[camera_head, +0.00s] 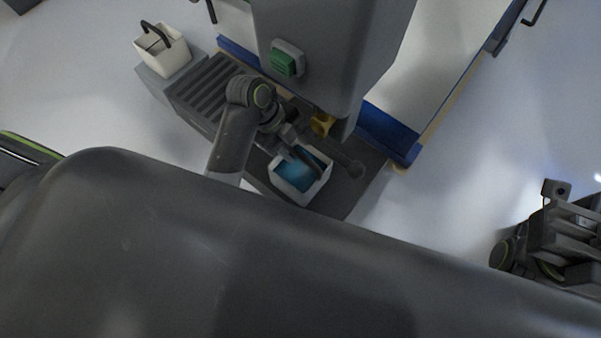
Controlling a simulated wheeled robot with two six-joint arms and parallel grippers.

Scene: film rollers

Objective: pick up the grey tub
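A light grey tub (283,186) with blue contents stands on the dark platform below the grey machine. A dark bar, perhaps its handle, crosses over its top. My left gripper (296,150) is at the upper edge of this tub, beside that bar. It is small and dark against dark parts, so I cannot tell whether its fingers are open or touch the bar. My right arm's end (570,235) shows at the right edge, far from the tub, and its fingers cannot be made out.
A cream tub (165,60) with a black handle stands on a grey block at the upper left. A ribbed dark tray (212,85) lies beside it. The grey machine (315,45) with a green button overhangs the platform. A yellow part (322,124) sits under it.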

